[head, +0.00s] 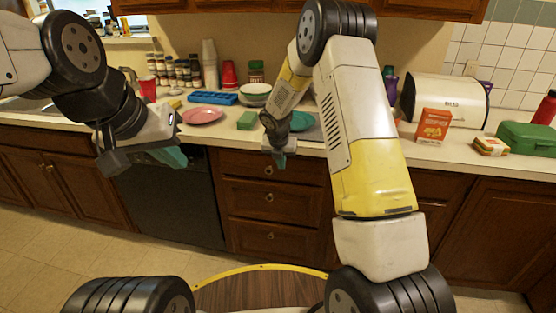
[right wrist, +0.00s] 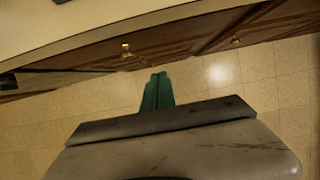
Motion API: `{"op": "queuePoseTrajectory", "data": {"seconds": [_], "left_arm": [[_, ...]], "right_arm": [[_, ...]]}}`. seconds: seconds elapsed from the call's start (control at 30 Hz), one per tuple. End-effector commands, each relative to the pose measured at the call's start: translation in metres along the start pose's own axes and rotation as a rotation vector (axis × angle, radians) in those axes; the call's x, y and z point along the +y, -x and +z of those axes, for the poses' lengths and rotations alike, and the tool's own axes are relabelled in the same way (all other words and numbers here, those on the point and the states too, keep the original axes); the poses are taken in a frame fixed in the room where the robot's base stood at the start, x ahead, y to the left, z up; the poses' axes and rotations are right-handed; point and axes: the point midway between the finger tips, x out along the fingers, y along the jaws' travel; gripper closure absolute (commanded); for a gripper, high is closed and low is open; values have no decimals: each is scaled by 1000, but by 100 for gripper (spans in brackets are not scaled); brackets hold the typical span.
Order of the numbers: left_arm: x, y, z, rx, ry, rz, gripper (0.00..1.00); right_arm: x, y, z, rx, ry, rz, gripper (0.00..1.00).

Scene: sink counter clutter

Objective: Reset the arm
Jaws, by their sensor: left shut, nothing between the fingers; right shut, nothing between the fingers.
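My left gripper (head: 170,156) hangs in front of the counter at the left, with its teal fingers together and nothing between them. My right gripper (head: 280,160) is in front of the counter's edge near the middle, above the drawer fronts, and only partly shows in the head view. In the right wrist view its teal fingers (right wrist: 158,92) are together and empty, with the tiled floor behind them. Neither gripper holds anything.
The counter (head: 455,160) carries a pink plate (head: 203,115), green sponge (head: 246,121), blue tray (head: 213,98), bowls (head: 256,92), orange box (head: 432,126), bread bin (head: 446,101) and green case (head: 526,138). Wooden drawers (head: 268,205) stand below. The floor (head: 50,245) at the left is clear.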

Motion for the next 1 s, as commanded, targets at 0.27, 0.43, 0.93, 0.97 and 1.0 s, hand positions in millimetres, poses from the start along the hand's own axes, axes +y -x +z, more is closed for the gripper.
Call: {"op": "queuePoseTrajectory", "data": {"seconds": [0.27, 0.43, 0.93, 0.97, 1.0], "left_arm": [[0, 0, 0, 0, 0, 0, 100], [0, 0, 0, 0, 0, 0, 100], [0, 0, 0, 0, 0, 0, 100], [0, 0, 0, 0, 0, 0, 100], [0, 0, 0, 0, 0, 0, 100]], "right_arm": [[-13, 47, 6, -9, -172, 9, 100], [-46, 131, 5, -15, -624, 41, 100], [-136, 333, -110, 163, -2076, 189, 100], [-140, 341, -120, 186, -2158, 196, 100], [-144, 350, -133, 218, -2263, 206, 100]]}}
